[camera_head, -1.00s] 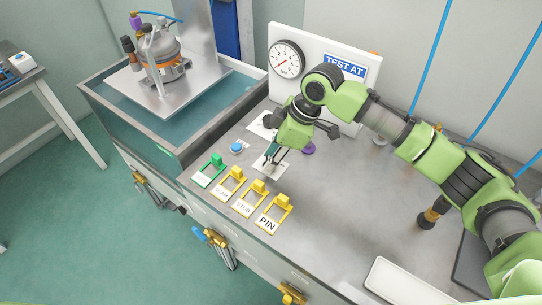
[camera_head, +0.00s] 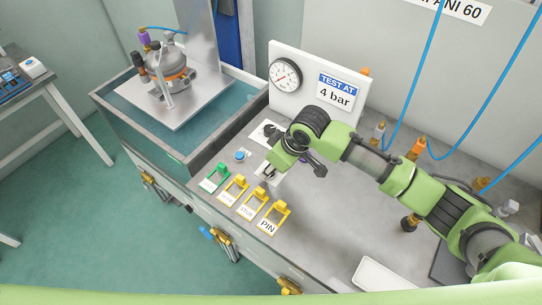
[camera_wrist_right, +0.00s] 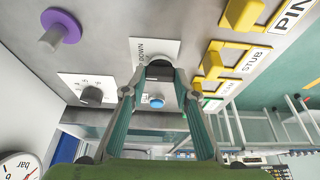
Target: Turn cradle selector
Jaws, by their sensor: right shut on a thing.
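The cradle selector is a black knob (camera_wrist_right: 160,70) on a white plate marked DOWN (camera_wrist_right: 142,50) in the right wrist view. The plate also shows in the head view (camera_head: 262,182), partly hidden by my gripper. My right gripper (camera_wrist_right: 157,80) is at the knob, one finger on each side, shut on it. In the head view my right gripper (camera_head: 269,172) points down at the bench top behind the yellow switches, and the knob is mostly hidden. My left gripper is in neither view.
One green guarded switch (camera_head: 217,177) and yellow ones (camera_head: 276,215) stand along the front edge. A blue button (camera_head: 239,155) is close by. Behind are a gauge (camera_head: 285,75) and a TEST AT 4 bar sign (camera_head: 338,92).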

